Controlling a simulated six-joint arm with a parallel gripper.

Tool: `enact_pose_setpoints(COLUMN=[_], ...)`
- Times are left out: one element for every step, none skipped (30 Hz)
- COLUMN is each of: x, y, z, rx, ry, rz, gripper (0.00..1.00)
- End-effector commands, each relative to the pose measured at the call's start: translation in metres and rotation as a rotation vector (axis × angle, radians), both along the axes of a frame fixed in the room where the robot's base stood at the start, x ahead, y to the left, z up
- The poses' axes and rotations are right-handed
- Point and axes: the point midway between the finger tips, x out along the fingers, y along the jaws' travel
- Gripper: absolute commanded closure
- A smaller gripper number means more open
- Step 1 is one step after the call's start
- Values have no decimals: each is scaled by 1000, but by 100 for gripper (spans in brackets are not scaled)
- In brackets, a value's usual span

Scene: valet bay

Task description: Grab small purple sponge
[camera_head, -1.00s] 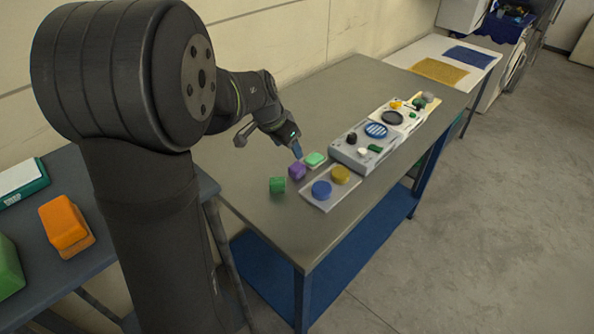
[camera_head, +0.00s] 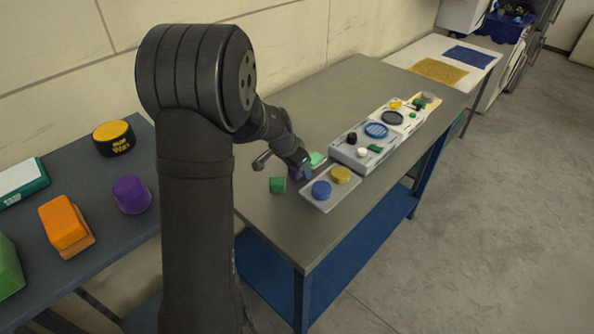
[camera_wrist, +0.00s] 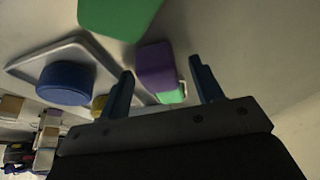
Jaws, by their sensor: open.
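The small purple sponge (camera_head: 293,174) is on the grey bench between a green block and a light-green piece. In the head view my gripper partly hides it. In the wrist view the purple sponge (camera_wrist: 154,64) shows ahead, between the two blue fingers and nearer the left one. My gripper (camera_wrist: 161,66) is open, with nothing held. In the head view my gripper (camera_head: 306,172) is low over the bench, right beside the sponge. I cannot tell whether a finger touches it.
A green block (camera_head: 277,185) stands left of the sponge, a light-green piece (camera_head: 317,158) behind it. A tray (camera_head: 324,201) with blue and yellow discs lies close on the right. A larger purple item (camera_head: 131,194) and an orange block (camera_head: 64,221) are on the left table.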

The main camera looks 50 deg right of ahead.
Motion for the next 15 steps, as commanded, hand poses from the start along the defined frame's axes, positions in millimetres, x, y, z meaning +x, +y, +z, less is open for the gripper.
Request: enact_pose_setpoints(x=[0, 0, 0, 0, 0, 0, 0, 0, 0, 0, 0, 0, 0, 0, 0], y=[0, 0, 0, 0, 0, 0, 0, 0, 0, 0, 0, 0, 0, 0, 0], z=[0, 0, 0, 0, 0, 0, 0, 0, 0, 0, 0, 0, 0, 0, 0], rx=[0, 0, 0, 0, 0, 0, 0, 0, 0, 0, 0, 0, 0, 0, 0], ry=[0, 0, 0, 0, 0, 0, 0, 0, 0, 0, 0, 0, 0, 0, 0], rz=[0, 0, 0, 0, 0, 0, 0, 0, 0, 0, 0, 0, 0, 0, 0], gripper=[40, 40, 40, 40, 42, 50, 56, 62, 69, 75, 81, 87, 87, 87, 87])
